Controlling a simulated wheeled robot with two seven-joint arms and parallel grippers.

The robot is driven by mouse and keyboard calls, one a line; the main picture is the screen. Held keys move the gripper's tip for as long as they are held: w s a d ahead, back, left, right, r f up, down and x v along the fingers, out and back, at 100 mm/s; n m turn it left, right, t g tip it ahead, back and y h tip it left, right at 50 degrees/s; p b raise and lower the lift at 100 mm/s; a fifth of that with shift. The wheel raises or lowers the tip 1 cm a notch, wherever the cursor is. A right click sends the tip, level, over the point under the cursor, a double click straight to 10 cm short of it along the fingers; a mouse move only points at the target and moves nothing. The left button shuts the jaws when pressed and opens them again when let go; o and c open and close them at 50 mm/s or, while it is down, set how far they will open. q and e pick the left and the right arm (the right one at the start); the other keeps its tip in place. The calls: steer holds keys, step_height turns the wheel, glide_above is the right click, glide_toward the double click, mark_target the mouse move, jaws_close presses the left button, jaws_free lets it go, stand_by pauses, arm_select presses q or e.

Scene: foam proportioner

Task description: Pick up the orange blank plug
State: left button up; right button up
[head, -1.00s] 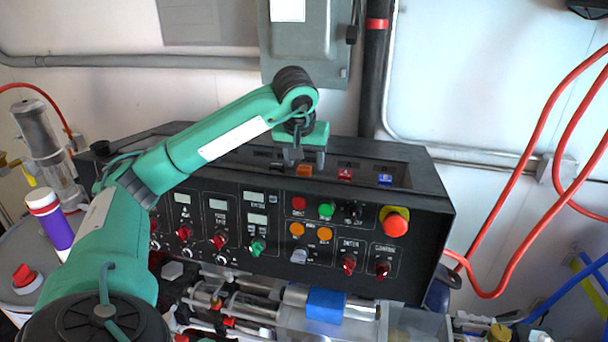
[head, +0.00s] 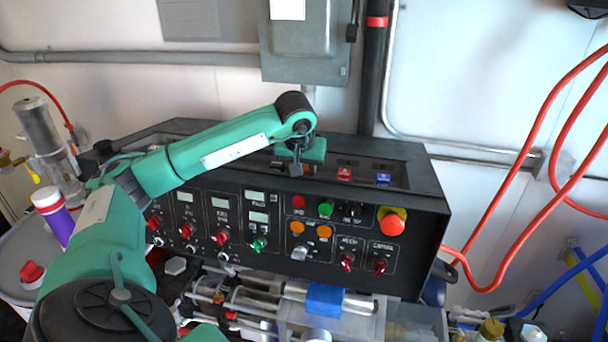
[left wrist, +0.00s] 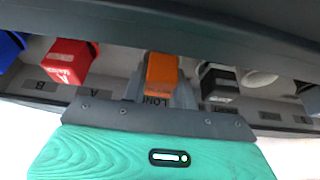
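The orange blank plug (left wrist: 162,72) sits in the recess on top of the black panel, above a label partly reading "LONE". It is mostly hidden in the head view, where a bit of orange (head: 309,170) shows by the fingers. My left gripper (left wrist: 163,88) is down at the plug, one grey finger on each side of it. The fingers look close to the plug's sides, but I cannot tell whether they press on it. The left gripper (head: 308,172) also shows in the head view. My right gripper is not in view.
In the recess, a red plug (left wrist: 69,62) and a blue plug (left wrist: 10,48) stand left of the orange one in the wrist view, and a black plug (left wrist: 218,82) stands right. The recess walls run close along the row. The control panel (head: 330,215) carries knobs and a red button (head: 392,222).

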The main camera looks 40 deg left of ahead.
arm_select(q)
steer(key=c, duration=0.4)
steer(key=shift+o, duration=0.2)
steer(key=shift+r, duration=0.15)
step_height(320, 180, up, 14)
steer(key=p, duration=1)
step_height(320, 180, up, 11)
glide_above(304, 166)
steer(key=shift+d, duration=0.1)
